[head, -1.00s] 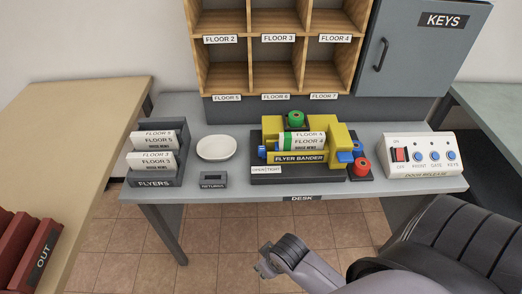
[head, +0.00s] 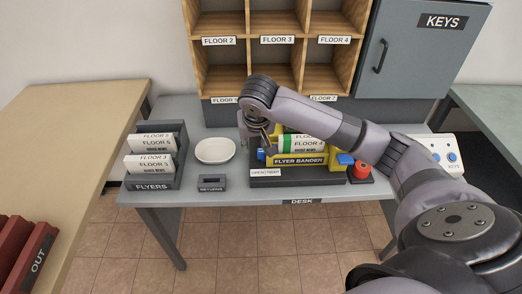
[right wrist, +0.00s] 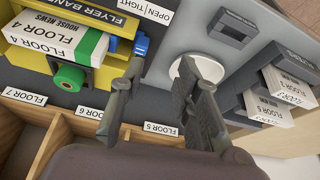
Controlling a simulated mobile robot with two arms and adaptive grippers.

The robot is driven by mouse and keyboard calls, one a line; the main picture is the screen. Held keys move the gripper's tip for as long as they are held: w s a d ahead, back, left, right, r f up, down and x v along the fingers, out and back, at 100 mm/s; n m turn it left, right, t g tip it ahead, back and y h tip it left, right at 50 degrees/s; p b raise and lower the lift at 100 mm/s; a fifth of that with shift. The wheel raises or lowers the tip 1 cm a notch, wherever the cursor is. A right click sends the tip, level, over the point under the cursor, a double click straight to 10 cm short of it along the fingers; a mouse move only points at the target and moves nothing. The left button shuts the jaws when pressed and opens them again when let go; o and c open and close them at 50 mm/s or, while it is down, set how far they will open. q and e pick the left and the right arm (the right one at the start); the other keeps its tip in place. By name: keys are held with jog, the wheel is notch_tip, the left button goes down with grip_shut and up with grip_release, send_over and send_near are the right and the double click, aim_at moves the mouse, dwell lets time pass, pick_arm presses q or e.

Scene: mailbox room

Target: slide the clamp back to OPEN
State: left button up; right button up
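The yellow flyer bander (head: 325,168) stands on the desk with a white flyer bundle (head: 288,143) in it, marked by a green strip. An OPEN | TIGHT label (head: 265,172) is at its front left. A blue piece (head: 261,155) sits at its left end, above that label; it also shows in the right wrist view (right wrist: 142,45). I cannot tell the clamp's exact setting. My right gripper (head: 256,138) is open and empty above the bander's left end. In the right wrist view its fingers (right wrist: 160,68) are spread, one near the blue piece. My left gripper is not in view.
A white dish (head: 215,150), a returns box (head: 212,182) and a flyers rack (head: 155,165) stand left of the bander. A red knob (head: 361,170) is at its right. Wooden floor cubbies (head: 275,65) rise behind.

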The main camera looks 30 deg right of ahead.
jog(key=w+d+r+m, duration=0.1)
jog(key=d+r, duration=0.2)
send_near(261, 150)
jog(key=x, duration=1)
jog(key=shift+p, duration=0.35)
jog(key=shift+m, duration=0.3)
jog(key=shift+c, duration=0.5)
grip_shut()
